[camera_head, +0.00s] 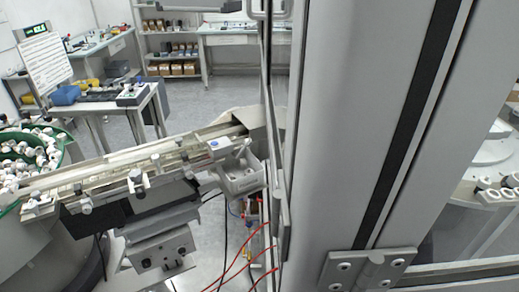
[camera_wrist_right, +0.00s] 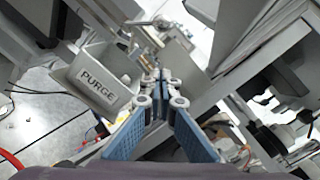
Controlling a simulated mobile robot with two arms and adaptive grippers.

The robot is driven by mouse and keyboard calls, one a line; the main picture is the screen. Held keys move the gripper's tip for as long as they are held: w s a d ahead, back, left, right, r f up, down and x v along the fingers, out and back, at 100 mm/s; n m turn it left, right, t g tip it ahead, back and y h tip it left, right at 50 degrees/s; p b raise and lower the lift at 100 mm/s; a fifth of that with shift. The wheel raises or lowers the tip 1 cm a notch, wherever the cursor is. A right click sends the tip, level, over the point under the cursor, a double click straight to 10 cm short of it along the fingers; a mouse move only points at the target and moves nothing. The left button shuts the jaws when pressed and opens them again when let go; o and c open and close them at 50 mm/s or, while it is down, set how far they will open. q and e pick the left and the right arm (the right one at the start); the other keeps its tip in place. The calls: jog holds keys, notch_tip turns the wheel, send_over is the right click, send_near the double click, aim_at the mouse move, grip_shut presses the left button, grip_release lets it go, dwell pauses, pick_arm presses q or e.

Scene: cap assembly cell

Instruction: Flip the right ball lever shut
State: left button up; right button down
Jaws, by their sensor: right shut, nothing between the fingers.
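My right gripper (camera_wrist_right: 158,82) shows in the right wrist view, its blue-padded fingers shut together with nothing between them. Its tips are just right of a grey bin marked PURGE (camera_wrist_right: 95,78), over small metal fittings (camera_wrist_right: 172,35) of the machine. I cannot make out the right ball lever for certain in either view; the fingers may hide part of the fittings. In the head view the feeder track (camera_head: 110,172) runs from lower left to the middle, with the grey bin (camera_head: 240,181) at its right end. Neither gripper shows in the head view.
A wide grey post (camera_head: 345,130) with a hinge (camera_head: 366,268) blocks the middle and right of the head view. A green bowl (camera_head: 70,150) of white caps stands at the left. Red and black cables (camera_head: 232,272) hang below the bin. Benches and shelves stand far behind.

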jog(key=a+r+p, duration=0.1)
jog(key=w+a+r+p, duration=0.1)
jog(key=a, duration=0.1)
jog(key=w+a+r+p, duration=0.1)
jog(key=shift+w+a, duration=0.15)
jog(key=shift+a, duration=0.05)
dwell(0.4)
